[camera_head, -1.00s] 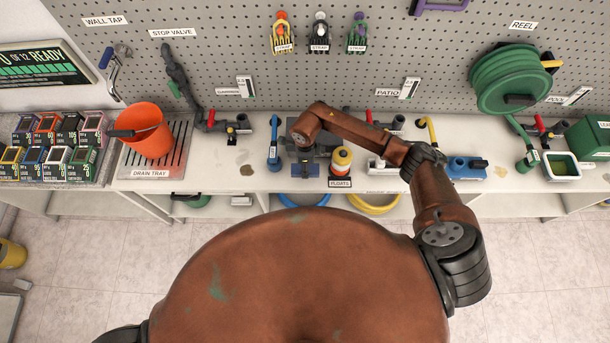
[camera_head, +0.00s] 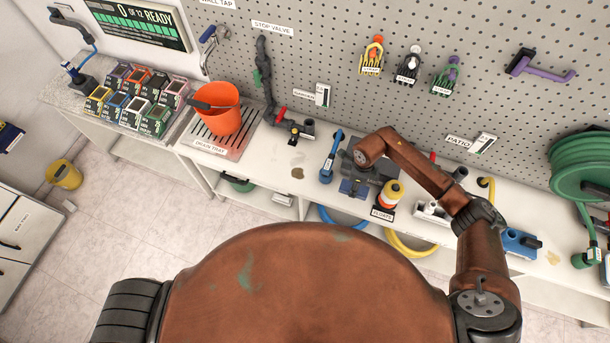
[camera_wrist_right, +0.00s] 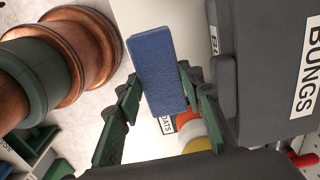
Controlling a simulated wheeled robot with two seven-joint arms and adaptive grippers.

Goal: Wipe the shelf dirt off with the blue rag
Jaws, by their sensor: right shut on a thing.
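The blue rag (camera_head: 352,188), a flat rectangular pad, is in my right gripper (camera_head: 362,180) above the white shelf (camera_head: 262,165). In the right wrist view the rag (camera_wrist_right: 157,65) stands out between the dark green fingers of the gripper (camera_wrist_right: 155,108), which is shut on it. A brown dirt patch (camera_head: 297,173) lies on the shelf, left of the rag and apart from it. A second tan patch (camera_head: 553,257) lies further right. My left gripper is out of view.
A blue upright fitting (camera_head: 331,158) stands between the rag and the near dirt patch. A orange bucket (camera_head: 222,108) sits on the drain tray (camera_head: 205,146).

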